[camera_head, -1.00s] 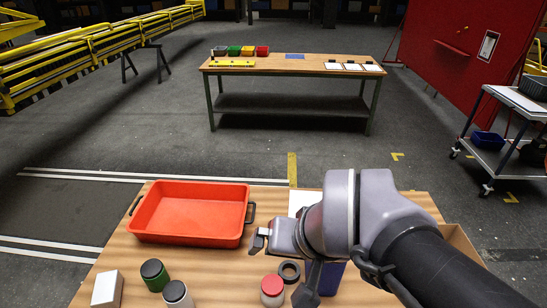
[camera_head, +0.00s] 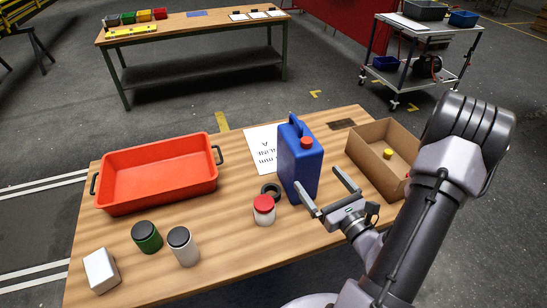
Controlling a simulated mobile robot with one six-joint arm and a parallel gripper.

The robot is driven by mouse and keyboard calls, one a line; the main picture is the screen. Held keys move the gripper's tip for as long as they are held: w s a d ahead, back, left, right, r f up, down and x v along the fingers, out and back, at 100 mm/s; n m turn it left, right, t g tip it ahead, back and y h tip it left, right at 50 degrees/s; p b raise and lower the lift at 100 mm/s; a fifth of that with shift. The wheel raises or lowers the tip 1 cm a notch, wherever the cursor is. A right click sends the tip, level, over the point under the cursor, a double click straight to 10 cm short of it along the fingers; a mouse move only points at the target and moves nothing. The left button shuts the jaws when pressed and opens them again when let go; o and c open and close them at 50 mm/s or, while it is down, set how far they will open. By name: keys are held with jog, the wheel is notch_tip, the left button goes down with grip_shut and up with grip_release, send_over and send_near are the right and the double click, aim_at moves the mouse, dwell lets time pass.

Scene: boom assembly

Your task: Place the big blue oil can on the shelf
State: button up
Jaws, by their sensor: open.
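The big blue oil can (camera_head: 297,165) stands upright on the near wooden table, with a handle on top and a red cap. My gripper (camera_head: 326,190) is open and empty, its two fingers apart at the lower right of the can. One fingertip appears close to the can's base; I cannot tell whether it touches. The far workbench has a lower shelf (camera_head: 200,71), which looks empty. A cart (camera_head: 410,80) at the back right also has shelf levels. I cannot tell which one is the task's shelf.
On the near table are a red tray (camera_head: 160,192), a cardboard box (camera_head: 366,150), a green jar (camera_head: 146,237), a white jar (camera_head: 184,247), a red-lidded jar (camera_head: 263,211), a black ring (camera_head: 271,190), a white block (camera_head: 101,271) and a printed sheet (camera_head: 262,150). Open floor lies beyond the table.

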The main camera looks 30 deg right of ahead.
aim_at(312, 160)
jog(key=w+d, duration=0.1)
jog(key=w, duration=0.2)
jog(key=w+d+f+m+h+b, duration=0.1)
jog(key=w+d, duration=0.1)
jog(key=w, duration=0.1)
jog(key=w+d+h+b, duration=0.1)
jog(key=w+d, duration=0.1)
jog(key=w, duration=0.2)
jog(key=shift+f+m+g, duration=0.3)
jog(key=shift+f, duration=0.1)
jog(key=x, duration=0.4)
jog(key=p+x, duration=0.1)
jog(key=x, duration=0.1)
jog(key=shift+w+a, duration=0.1)
jog(key=shift+a, duration=0.2)
jog(key=shift+r, duration=0.1)
jog(key=shift+c, duration=1.1)
jog(key=c, duration=1.4)
jog(key=shift+c, duration=1.4)
jog(key=shift+r, duration=0.15)
